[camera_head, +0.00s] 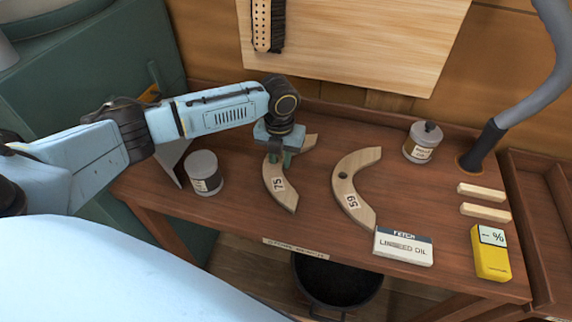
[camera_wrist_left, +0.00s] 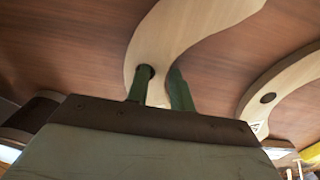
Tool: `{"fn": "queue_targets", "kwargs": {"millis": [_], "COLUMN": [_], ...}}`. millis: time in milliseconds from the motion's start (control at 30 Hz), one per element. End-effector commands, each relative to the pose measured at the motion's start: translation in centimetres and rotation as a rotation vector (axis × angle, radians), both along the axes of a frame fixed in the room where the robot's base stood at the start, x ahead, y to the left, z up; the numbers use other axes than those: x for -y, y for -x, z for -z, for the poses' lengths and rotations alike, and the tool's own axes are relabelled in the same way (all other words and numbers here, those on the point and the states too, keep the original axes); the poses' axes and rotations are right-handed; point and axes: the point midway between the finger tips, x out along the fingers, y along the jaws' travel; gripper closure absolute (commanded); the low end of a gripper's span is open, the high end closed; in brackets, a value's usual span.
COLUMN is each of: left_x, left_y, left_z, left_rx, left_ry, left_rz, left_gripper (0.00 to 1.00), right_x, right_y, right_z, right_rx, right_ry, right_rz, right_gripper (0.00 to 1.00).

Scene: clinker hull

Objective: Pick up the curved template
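A pale wooden curved template (camera_head: 278,188) with a number label lies on the brown workbench at centre left. My left gripper (camera_head: 279,159) is over its middle, pointing down, and hides part of it. In the left wrist view the two green fingers (camera_wrist_left: 161,88) are apart. One finger is at the template's (camera_wrist_left: 190,28) dark hole, the other by its right edge; I cannot tell whether they touch it. A second, wider curved template (camera_head: 345,188) with a hole and label lies to the right, apart from the gripper. My right gripper is not in view.
A grey tin (camera_head: 205,173) stands left of the gripper, and another tin (camera_head: 422,142) at the back right. A linseed oil box (camera_head: 403,246), a yellow box (camera_head: 490,252) and two wooden strips (camera_head: 483,192) lie on the right. A dark bucket (camera_head: 338,280) is below the bench's front edge.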

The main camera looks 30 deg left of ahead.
Motion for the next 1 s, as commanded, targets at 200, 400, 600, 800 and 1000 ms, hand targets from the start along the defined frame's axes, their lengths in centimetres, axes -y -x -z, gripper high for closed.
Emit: {"fn": "queue_targets", "kwargs": {"millis": [200, 400, 600, 800, 1000], "left_x": [0.0, 0.0, 0.0, 0.0, 0.0], "left_y": [0.0, 0.0, 0.0, -0.1, -0.1], "left_z": [0.0, -0.1, -0.3, -2.9, -7.0], "left_rx": [0.0, 0.001, 0.002, 0.006, 0.005], "left_ry": [0.0, 0.001, 0.001, 0.002, 0.002], "left_rz": [0.0, 0.0, 0.0, 0.002, 0.001], "left_gripper": [0.94, 1.0, 1.0, 1.0, 1.0], "right_x": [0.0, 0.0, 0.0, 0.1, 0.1], "right_y": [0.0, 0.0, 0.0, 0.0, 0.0], "right_z": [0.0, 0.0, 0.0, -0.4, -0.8], "right_rx": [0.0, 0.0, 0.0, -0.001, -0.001], "right_ry": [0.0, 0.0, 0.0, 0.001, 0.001], "right_rz": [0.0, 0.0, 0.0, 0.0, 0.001], "right_gripper": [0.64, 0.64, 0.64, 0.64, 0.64]}}
